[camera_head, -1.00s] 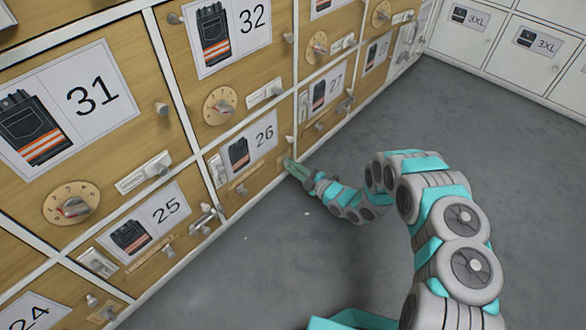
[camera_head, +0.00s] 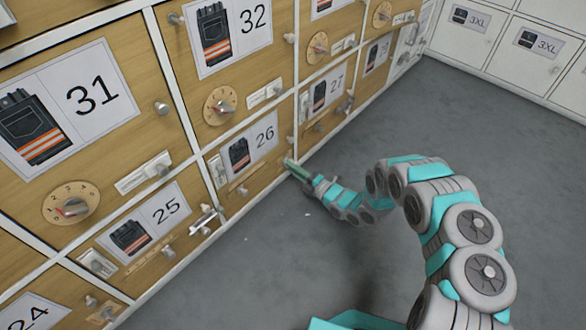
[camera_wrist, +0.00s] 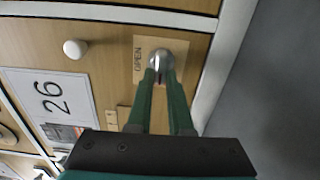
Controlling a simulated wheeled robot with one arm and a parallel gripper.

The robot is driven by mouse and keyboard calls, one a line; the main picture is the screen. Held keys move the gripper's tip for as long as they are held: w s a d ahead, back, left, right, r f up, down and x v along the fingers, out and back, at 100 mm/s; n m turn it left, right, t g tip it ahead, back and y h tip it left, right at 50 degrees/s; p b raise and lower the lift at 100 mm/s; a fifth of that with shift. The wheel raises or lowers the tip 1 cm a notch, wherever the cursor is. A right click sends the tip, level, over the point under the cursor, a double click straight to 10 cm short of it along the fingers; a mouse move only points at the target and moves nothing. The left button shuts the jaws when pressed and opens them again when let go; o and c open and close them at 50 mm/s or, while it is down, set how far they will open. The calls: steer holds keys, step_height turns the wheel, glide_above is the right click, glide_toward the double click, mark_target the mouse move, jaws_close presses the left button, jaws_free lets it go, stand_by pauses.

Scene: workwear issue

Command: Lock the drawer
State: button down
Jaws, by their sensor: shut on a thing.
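The front of drawer 26 (camera_head: 262,178) is light wood with a numbered label; it also shows in the wrist view (camera_wrist: 110,60), turned on its side. A round metal lock knob (camera_wrist: 161,58) sits on a pale plate (camera_wrist: 142,48) marked "OPEN", near the drawer's edge. My gripper (camera_wrist: 162,76) has its green fingers closed on this knob, one on each side. In the head view my gripper (camera_head: 290,165) reaches the right side of drawer 26, and its fingers hide the lock there. A white round pull knob (camera_wrist: 75,49) stands beside the label, clear of my fingers.
Drawer 25 (camera_head: 190,238) and drawer 27 (camera_head: 315,128) flank drawer 26. Lockers 31 (camera_head: 120,150) and 32 (camera_head: 245,70) above have dials and latches that stick out. Grey floor (camera_head: 340,110) lies open in front; white lockers (camera_head: 500,70) line the back right.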

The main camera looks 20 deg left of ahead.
steer(key=c, duration=0.8)
jaws_free()
steer(key=v, duration=0.7)
steer(key=shift+s+d, duration=0.2)
steer(key=shift+d, duration=0.15)
steer(key=shift+w, duration=0.1)
